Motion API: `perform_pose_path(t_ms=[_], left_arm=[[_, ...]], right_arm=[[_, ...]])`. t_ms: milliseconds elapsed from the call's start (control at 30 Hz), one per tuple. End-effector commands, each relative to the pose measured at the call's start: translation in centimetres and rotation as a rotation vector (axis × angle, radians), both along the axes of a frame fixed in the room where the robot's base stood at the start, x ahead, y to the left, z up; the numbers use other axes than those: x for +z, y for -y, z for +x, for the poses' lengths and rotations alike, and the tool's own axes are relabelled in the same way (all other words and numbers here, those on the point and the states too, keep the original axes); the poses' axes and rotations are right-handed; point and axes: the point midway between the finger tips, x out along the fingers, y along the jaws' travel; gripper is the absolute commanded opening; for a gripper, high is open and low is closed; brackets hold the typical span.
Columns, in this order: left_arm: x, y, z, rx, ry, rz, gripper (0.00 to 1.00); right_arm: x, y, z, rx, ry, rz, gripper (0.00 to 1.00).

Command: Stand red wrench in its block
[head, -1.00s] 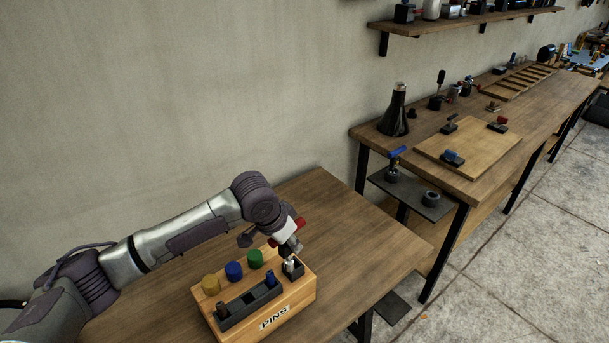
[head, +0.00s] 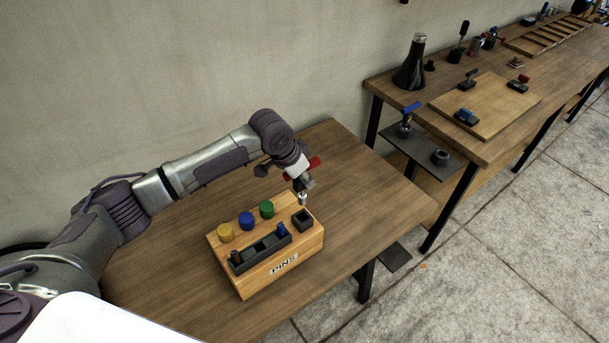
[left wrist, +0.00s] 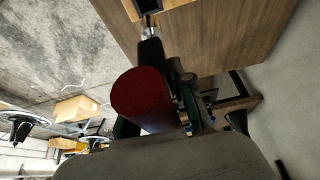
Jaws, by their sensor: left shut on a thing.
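The red wrench has a red handle (head: 315,162) and a silver tip (head: 302,198) that points down. My left gripper (head: 303,180) is shut on it and holds it above the wooden block (head: 255,284) marked PINS. The tip is above the black square socket (head: 303,221) at the block's right end, with a small gap between. In the left wrist view the red handle end (left wrist: 143,94) is large and close, and the silver tip (left wrist: 150,31) is near the block at the top edge. The fingers partly hide the wrench's middle. My right gripper is not in view.
The table (head: 345,190) around the block is clear. A second bench (head: 495,145) with tools stands at the right.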

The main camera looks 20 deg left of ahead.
Motion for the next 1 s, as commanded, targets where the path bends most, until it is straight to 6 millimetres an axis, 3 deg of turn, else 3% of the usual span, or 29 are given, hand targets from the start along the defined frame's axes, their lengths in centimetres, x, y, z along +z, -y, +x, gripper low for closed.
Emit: perform_pose_path(t_ms=[1000], left_arm=[[-6.2, 0.0, 0.1, 0.001, 0.004, -0.001, 0.00]], right_arm=[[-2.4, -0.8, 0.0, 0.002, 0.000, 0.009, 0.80]])
